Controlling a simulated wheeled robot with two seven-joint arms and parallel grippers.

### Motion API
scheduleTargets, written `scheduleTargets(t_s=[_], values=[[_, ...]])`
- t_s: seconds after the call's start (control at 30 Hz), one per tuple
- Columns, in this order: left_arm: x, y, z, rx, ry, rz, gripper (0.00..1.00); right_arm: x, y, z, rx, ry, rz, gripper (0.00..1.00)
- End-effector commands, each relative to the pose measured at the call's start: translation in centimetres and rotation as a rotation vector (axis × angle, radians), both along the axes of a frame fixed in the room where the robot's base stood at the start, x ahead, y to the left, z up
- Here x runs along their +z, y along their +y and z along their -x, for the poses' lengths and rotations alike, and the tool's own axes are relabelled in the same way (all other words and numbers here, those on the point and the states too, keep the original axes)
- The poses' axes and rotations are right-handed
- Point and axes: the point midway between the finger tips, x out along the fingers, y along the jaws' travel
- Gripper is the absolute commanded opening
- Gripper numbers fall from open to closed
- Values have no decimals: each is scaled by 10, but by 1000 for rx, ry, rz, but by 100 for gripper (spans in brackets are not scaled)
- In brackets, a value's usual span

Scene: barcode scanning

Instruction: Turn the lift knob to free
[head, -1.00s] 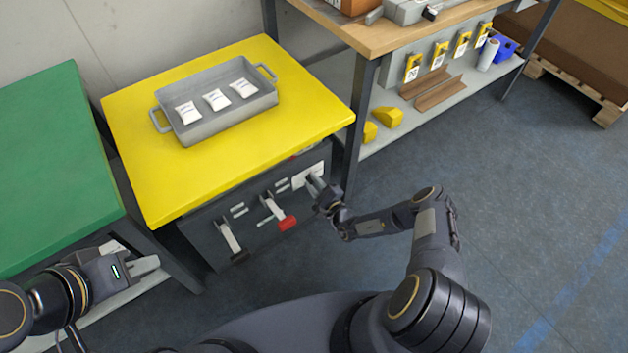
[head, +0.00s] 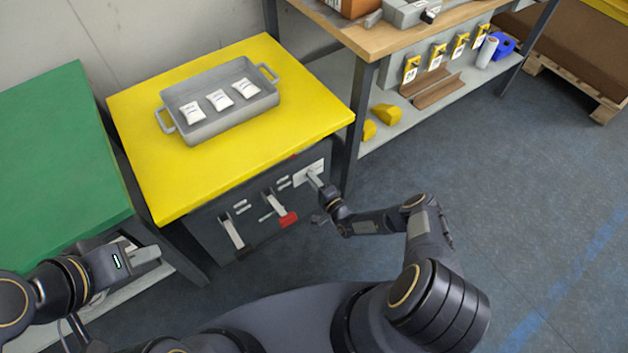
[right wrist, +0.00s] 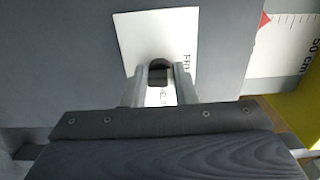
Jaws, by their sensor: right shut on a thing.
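The lift knob (right wrist: 159,70) is a small dark knob on a white plate (right wrist: 130,30) with partly hidden lettering. In the right wrist view it sits between the two pale fingers of my right gripper (right wrist: 159,78), which is shut on it. In the head view the plate (head: 300,179) is at the upper right of the dark front panel under the yellow top, and my right gripper (head: 314,180) reaches it; the knob is hidden there. My left gripper (head: 147,254) is at lower left, away from the panel; its finger gap is unclear.
The yellow lift top (head: 300,120) carries a grey tray (head: 215,127) with white packets. A green table (head: 50,170) stands left and a wooden workbench (head: 400,35) right.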

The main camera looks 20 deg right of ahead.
Motion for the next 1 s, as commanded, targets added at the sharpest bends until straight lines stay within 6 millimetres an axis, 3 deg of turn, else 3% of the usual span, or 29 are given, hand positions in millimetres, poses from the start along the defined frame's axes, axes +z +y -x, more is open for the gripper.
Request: scheduleTargets(t_s=[0.47, 0.5, 0.6, 1.0], values=[[0, 0, 0, 0, 0, 0, 25, -1, 0, 1, 0, -2, 13, 2], [0, 0, 0, 0, 0, 0, 25, -1, 0, 1, 0, -2, 13, 30], [0, 0, 0, 0, 0, 0, 25, -1, 0, 1, 0, -2, 12, 44], [4, 0, 0, 0, 0, 0, 25, 0, -3, 8, -1, -2, 10, 46]])
